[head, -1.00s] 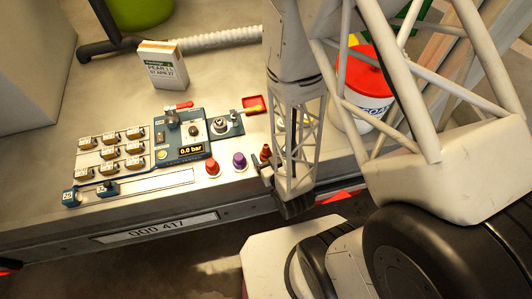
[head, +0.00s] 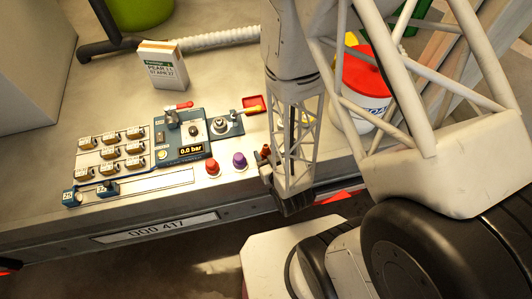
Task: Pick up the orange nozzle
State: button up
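The orange nozzle (head: 265,151) stands near the front edge of the bench, to the right of a purple nozzle (head: 240,160) and a red nozzle (head: 212,168). It is small, and its right and lower parts are partly hidden by my arm. My gripper (head: 265,168) is right at the orange nozzle, at its lower front side. The fingers are small and dark, and mostly covered by my arm's lattice link. I cannot tell whether they touch the nozzle or are closed around it.
A blue press panel (head: 182,153) with a "0.0 bar" display stands left of the nozzles. Tagged blocks (head: 108,153) sit further left. A red tray (head: 254,104) and a red-lidded white tub (head: 362,103) are behind. A white box (head: 163,66) stands at the back.

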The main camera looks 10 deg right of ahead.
jog(key=shift+c, duration=1.2)
jog(key=shift+r, duration=0.25)
jog(key=c, duration=0.3)
jog(key=shift+r, duration=4.75)
